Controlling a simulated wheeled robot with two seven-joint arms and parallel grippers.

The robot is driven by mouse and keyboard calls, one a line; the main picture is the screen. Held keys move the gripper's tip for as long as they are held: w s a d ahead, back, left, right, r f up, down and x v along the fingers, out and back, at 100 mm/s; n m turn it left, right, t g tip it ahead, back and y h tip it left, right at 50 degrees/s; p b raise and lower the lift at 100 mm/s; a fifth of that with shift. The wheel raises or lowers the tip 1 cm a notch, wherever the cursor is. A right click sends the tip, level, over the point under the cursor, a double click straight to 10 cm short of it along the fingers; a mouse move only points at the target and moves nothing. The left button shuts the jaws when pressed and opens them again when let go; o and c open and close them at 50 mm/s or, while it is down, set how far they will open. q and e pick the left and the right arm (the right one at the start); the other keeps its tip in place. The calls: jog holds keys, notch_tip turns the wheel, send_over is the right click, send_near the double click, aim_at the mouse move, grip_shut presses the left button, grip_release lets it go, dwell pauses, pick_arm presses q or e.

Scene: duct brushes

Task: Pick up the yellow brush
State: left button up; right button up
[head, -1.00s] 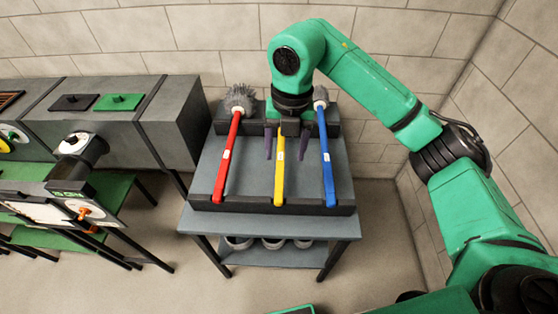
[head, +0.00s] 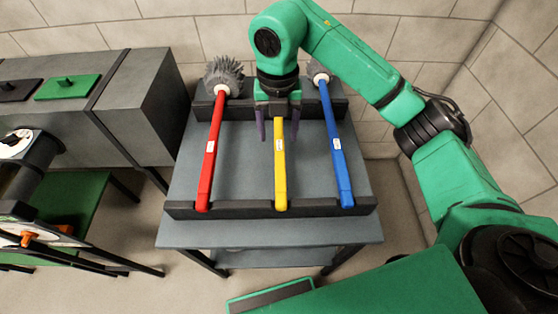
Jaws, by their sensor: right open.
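The yellow brush (head: 280,170) lies on a rack between a red brush and a blue brush. Its handle points toward me and rests on the front rail. Its head is hidden behind my right gripper. My right gripper (head: 279,138) is open, its two purple fingers pointing down, one on each side of the upper part of the yellow handle. I cannot tell whether the fingers touch the handle or how far above it they are. My left gripper is not in view.
The red brush (head: 211,150) lies to the left and the blue brush (head: 335,146) to the right, both with grey bristle heads at the back. The rack's front rail (head: 240,209) runs along the grey table (head: 190,232). Grey cabinets (head: 140,110) stand at the left, walls behind and right.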

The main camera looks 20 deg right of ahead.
aim_at(280, 165)
jog(key=f+p, duration=0.1)
jog(key=f, duration=0.3)
jog(key=f+p, duration=0.1)
jog(key=f, duration=0.3)
jog(key=f+p, duration=0.2)
jog(key=f, duration=0.2)
jog(key=shift+s+d+f, duration=0.2)
jog(key=shift+s+f, duration=0.05)
jog(key=shift+s, duration=0.1)
jog(key=shift+f, duration=0.2)
grip_shut()
jog(key=shift+w, duration=0.1)
